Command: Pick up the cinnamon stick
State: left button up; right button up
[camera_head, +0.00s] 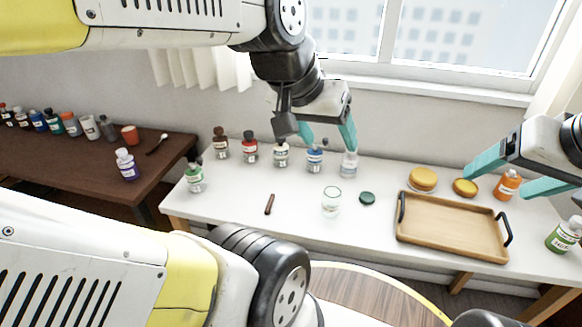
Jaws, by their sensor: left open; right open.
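The cinnamon stick (269,204) is a short, thin, dark brown stick. It lies alone on the white table, left of the glass jar (331,201). My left gripper (327,137) has teal fingers spread apart above the back row of bottles, behind and to the right of the stick. Nothing shows between its fingers. My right gripper (494,176) is open at the right, its fingers near the yellow round items and the orange bottle. Neither gripper touches the stick.
Several small bottles (250,148) line the table's back edge, with a green-labelled bottle (194,177) at the left. A dark green lid (367,198) lies beside the jar. A wooden tray (452,226) with dark handles sits at the right. The white table (300,230) around the stick is clear.

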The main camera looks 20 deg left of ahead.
aim_at(267, 212)
jog(key=j+u, duration=0.3)
jog(key=u, duration=0.15)
jog(key=j+u, duration=0.4)
jog(key=i+l, duration=0.05)
jog(key=l, duration=0.1)
